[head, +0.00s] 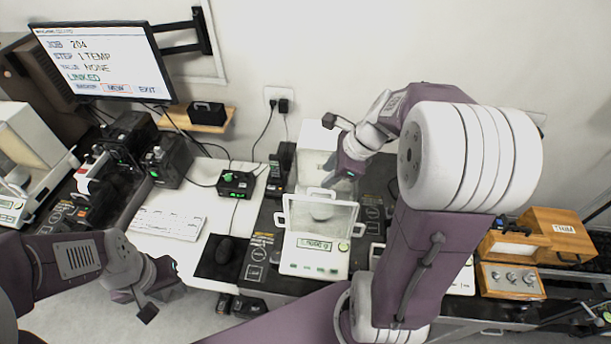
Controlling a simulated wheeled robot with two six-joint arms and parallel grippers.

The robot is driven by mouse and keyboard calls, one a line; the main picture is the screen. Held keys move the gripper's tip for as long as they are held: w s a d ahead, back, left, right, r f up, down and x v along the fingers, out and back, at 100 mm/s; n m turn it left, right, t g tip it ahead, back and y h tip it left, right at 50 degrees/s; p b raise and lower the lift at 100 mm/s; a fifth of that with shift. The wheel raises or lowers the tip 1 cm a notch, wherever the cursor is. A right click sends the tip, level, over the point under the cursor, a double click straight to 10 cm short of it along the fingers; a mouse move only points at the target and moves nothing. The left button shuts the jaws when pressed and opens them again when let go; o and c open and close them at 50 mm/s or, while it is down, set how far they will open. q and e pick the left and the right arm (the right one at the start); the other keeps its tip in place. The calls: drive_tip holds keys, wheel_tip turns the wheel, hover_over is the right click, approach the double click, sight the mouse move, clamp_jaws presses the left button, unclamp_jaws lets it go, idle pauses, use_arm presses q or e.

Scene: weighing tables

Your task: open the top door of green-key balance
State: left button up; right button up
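A white balance (315,268) with a green-lit display and a small green key on its front stands in the middle of the head view. Its clear, pale-framed weighing chamber (288,215) has a small handle at the upper edge. I cannot tell whether its top door is open or shut. My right gripper (338,146) is above and behind this chamber, apart from it, with its fingers spread and nothing between them. My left gripper (160,290) is low at the left, over the floor in front of the desk, open and empty. My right arm hides the area right of the balance.
A white box (317,140) stands behind the balance. A keyboard (167,223), a mouse (225,250) and a small black device with a green knob (237,183) lie to the left. A monitor (105,62) hangs at the back left. Wooden boxes (560,232) stand at the right.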

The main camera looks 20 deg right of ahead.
sight(315, 189)
drive_tip(key=x, duration=0.8)
drive_tip(key=shift+d+f+b, duration=0.2)
drive_tip(key=shift+f+b, duration=0.2)
clamp_jaws()
idle(1.1)
